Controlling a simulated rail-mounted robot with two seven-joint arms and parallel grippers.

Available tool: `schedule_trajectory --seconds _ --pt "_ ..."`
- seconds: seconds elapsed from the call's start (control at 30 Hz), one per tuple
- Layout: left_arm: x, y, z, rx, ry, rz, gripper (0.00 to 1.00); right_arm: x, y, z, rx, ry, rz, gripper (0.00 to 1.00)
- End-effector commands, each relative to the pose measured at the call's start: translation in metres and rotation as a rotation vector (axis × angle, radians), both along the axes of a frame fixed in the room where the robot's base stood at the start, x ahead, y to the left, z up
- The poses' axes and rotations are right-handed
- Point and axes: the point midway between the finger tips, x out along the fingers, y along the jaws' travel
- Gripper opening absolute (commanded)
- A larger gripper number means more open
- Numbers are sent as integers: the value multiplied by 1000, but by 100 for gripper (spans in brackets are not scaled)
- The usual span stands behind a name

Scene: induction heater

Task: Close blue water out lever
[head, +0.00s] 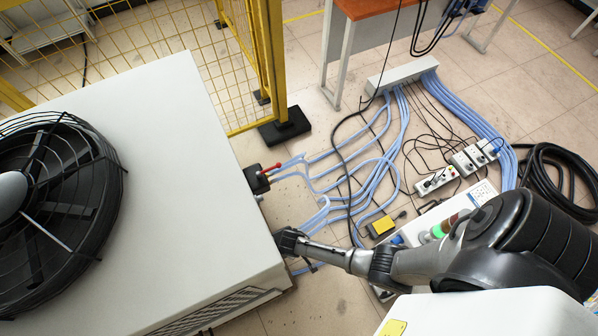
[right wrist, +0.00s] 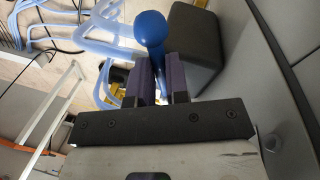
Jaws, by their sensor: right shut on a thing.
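The blue water out lever (right wrist: 151,28) shows in the right wrist view as a round blue knob on a narrower stem. The stem runs down between the two purple-grey fingers of my right gripper (right wrist: 160,78), which is shut on it. A dark grey block (right wrist: 192,48) sits right beside the lever. In the head view my right gripper (head: 287,240) is against the right side of the white heater cabinet (head: 160,130), and the blue lever is hidden there. My left gripper is in neither view.
A red-handled lever (head: 272,168) sticks out of the cabinet side farther back. Light blue hoses (head: 375,170) run over the floor to a grey manifold (head: 402,74). Power strips and black cables lie to the right. A yellow mesh fence (head: 185,50) stands behind the cabinet.

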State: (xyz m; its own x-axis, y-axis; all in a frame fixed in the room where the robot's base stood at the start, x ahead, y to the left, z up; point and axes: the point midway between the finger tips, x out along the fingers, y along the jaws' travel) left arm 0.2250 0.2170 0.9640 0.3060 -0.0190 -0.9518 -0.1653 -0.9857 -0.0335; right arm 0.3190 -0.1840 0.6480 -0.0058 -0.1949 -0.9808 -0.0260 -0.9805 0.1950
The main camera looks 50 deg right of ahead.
Motion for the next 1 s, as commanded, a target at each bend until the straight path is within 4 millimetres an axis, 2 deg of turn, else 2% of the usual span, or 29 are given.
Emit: schedule_trajectory --seconds 0.1,0.13,0.4,0.83,1.0 --pt "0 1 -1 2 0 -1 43 0 -1 -1 0 -1 0 0" --pt "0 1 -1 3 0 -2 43 0 -1 -1 0 -1 0 16" --pt "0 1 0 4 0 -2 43 0 -1 -1 0 -1 1 41" --pt "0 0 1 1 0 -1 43 0 0 1 0 -1 1 41" --pt "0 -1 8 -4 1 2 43 0 0 16 0 -1 1 41"
